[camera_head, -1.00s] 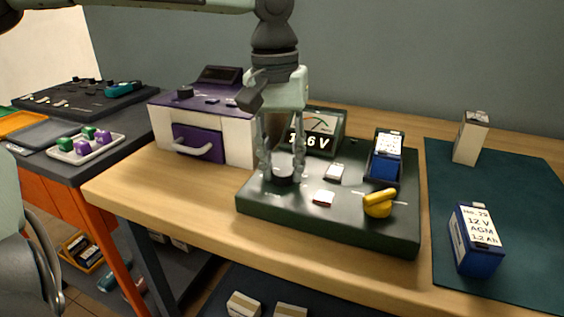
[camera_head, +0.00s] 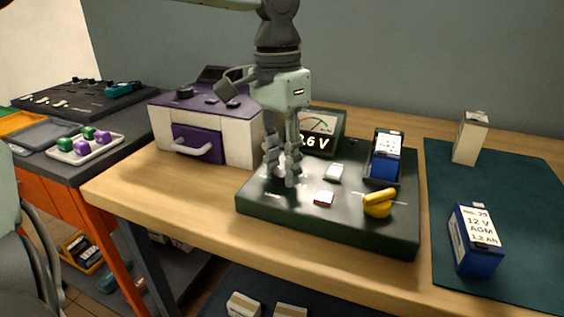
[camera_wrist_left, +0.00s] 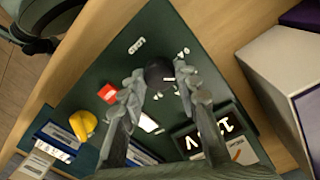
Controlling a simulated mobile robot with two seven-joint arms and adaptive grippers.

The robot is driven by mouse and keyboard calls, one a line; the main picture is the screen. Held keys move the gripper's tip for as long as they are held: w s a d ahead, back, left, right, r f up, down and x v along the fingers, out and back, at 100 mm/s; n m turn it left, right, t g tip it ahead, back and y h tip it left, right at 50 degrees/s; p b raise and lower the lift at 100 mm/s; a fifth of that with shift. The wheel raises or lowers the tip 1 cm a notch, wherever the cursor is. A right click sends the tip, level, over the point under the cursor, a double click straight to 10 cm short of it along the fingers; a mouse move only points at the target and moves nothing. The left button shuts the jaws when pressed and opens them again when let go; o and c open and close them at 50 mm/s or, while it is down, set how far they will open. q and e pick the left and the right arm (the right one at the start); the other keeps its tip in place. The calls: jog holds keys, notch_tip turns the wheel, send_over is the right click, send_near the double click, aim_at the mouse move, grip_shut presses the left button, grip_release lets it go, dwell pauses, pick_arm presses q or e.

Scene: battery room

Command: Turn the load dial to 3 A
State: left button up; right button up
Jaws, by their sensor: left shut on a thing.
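My left gripper (camera_head: 282,178) points straight down over the left part of the green tester board (camera_head: 330,225). It is shut on the load dial (camera_wrist_left: 158,72), a dark round knob between the two fingertips in the left wrist view. The fingers mostly hide the dial in the head view. A white mark shows at the dial's edge, with small white scale labels (camera_wrist_left: 184,52) around it, too small to read. The meter (camera_head: 322,128) behind the gripper shows a reading ending in 6 V, partly covered.
The board also bears a yellow knob (camera_head: 378,204), a red-and-white switch (camera_head: 324,199), a pale switch (camera_head: 334,173) and a blue battery (camera_head: 386,158). A purple-and-white box (camera_head: 225,135) stands left. Another battery (camera_head: 476,243) and a pale carton (camera_head: 471,138) stand on the dark mat (camera_head: 520,215).

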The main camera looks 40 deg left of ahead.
pick_arm(q)
jog(key=m, duration=0.4)
jog(key=shift+m, duration=0.4)
jog(key=m, duration=0.9)
jog(key=shift+y, duration=0.3)
jog(key=m, duration=0.3)
jog(key=shift+d+m, duration=0.1)
jog(key=shift+m, duration=0.8)
pick_arm(e)
jog(key=shift+a, duration=0.1)
jog(key=shift+d, duration=0.45)
